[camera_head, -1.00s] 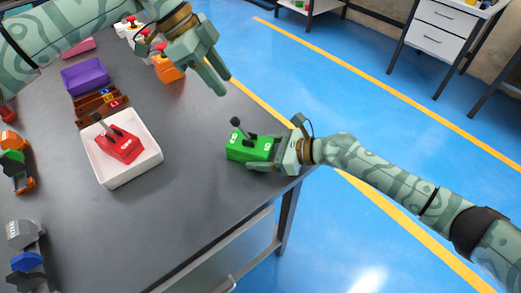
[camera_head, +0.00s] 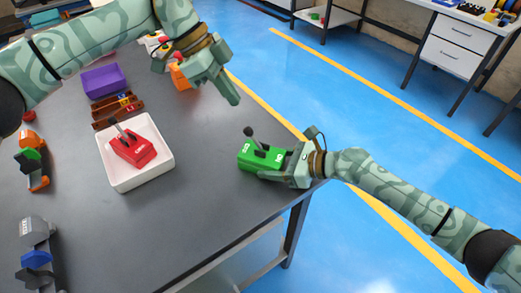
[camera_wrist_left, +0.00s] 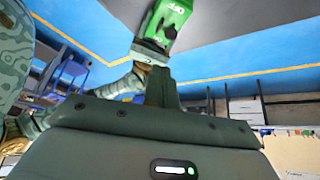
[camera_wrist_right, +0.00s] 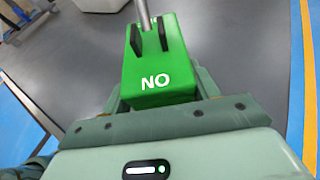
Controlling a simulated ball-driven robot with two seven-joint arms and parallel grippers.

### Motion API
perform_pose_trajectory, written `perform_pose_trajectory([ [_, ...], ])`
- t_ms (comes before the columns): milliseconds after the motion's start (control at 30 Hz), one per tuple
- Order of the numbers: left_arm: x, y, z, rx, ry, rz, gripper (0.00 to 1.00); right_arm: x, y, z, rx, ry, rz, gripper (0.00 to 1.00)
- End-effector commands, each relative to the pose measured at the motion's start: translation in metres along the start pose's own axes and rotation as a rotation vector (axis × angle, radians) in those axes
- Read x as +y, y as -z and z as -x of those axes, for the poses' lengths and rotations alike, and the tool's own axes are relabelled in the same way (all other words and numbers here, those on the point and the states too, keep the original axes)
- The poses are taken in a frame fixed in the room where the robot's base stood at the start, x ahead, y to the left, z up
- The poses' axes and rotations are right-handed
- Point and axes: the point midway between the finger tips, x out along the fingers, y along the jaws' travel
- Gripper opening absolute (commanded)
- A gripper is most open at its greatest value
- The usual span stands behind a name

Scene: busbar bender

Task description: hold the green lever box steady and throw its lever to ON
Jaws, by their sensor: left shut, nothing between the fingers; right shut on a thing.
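The green lever box (camera_head: 258,157) sits upright on the grey table near its right edge. Its dark-knobbed lever (camera_head: 250,132) leans away from my right gripper, toward the OFF end. My right gripper (camera_head: 285,168) is shut on the ON end; in the right wrist view the box (camera_wrist_right: 160,80) shows that lettering upside down between the fingers. My left gripper (camera_head: 234,99) is shut and empty, above and beyond the box, apart from the lever.
A white tray (camera_head: 150,178) holding a red lever box (camera_head: 132,150) stands to the left. A purple bin (camera_head: 104,81), a brown rack (camera_head: 117,112) and orange items lie farther back. The table around the green box is clear; its edge is close on the right.

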Motion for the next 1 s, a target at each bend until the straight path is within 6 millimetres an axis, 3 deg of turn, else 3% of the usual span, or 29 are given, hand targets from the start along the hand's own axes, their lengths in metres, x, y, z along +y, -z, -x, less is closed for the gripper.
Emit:
perform_pose_trajectory([
  [67, 0.004, -0.037, -0.006, 0.035, -0.016, 0.071, 0.0, 0.0, -0.001, 0.0, -0.001, 0.0, 0.0, 0.28],
  [100, 0.007, -0.051, -0.006, 0.057, -0.017, 0.015, 0.0, 0.0, -0.001, 0.0, -0.001, 0.0, 0.0, 0.28],
  [267, 0.015, -0.082, -0.005, 0.109, 0.01, -0.394, 0.0, 0.0, 0.0, 0.0, -0.001, 0.0, 0.0, 0.28],
  [400, 0.021, -0.1, -0.002, 0.131, 0.059, -0.819, 0.0, 0.0, 0.0, 0.0, -0.001, 0.0, 0.0, 0.28],
  [600, 0.026, -0.113, 0.006, 0.123, 0.144, -1.45, 0.0, 0.0, -0.001, 0.0, -0.001, 0.0, 0.0, 0.28],
  [800, 0.027, -0.11, 0.012, 0.077, 0.221, -2.052, 0.0, 0.0, -0.001, 0.0, -0.001, 0.0, 0.0, 0.28],
  [1000, 0.027, -0.108, 0.012, 0.035, 0.257, -2.434, 0.0, 0.0, -0.001, 0.0, -0.001, 0.0, 0.0, 0.28],
])
